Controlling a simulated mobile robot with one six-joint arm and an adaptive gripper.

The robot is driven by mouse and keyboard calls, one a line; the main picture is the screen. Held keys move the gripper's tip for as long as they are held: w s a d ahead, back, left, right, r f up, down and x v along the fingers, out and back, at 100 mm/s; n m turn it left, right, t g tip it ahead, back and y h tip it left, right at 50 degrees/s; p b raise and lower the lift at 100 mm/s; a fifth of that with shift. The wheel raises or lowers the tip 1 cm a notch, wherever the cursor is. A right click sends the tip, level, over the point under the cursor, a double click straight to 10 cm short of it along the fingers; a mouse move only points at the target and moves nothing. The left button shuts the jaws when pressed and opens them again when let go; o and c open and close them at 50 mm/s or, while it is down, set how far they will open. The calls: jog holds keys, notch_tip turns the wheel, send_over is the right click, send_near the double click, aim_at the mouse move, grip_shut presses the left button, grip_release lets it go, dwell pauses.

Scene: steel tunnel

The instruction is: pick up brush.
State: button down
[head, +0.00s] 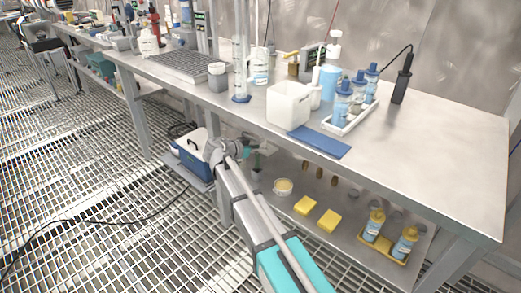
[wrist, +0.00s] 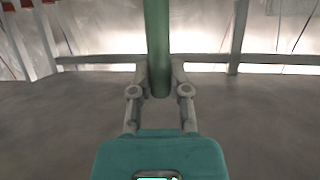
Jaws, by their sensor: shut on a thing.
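In the wrist view my gripper (wrist: 160,82) is shut on a green rod-like handle, which I take to be the brush (wrist: 158,42). The handle stands upright in that picture between the two fingers, and its upper part runs out of the frame. I cannot see any bristles. In the head view my gripper (head: 251,150) is under the front edge of the bench, above the lower shelf. A small dark green part of the brush (head: 257,161) seems to show beside it, too small to make out well.
The bench top (head: 450,130) is above my gripper, with a white bin (head: 289,104), a blue mat (head: 319,141) and a bottle tray (head: 352,119). On the lower shelf are yellow sponges (head: 305,205), a round tub (head: 283,187) and spray bottles (head: 375,222). A blue cooler (head: 190,160) stands left.

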notch_tip(320, 180, up, 3)
jog(key=shift+r+p, duration=0.1)
jog(key=shift+p, duration=1.1)
jog(key=s+a, duration=1.2)
jog(key=a, duration=0.1)
jog(key=shift+s+f, duration=0.15)
jog(key=shift+f, duration=0.05)
jog(key=shift+a, duration=0.1)
jog(key=shift+r, duration=0.35)
jog(key=shift+a, duration=0.1)
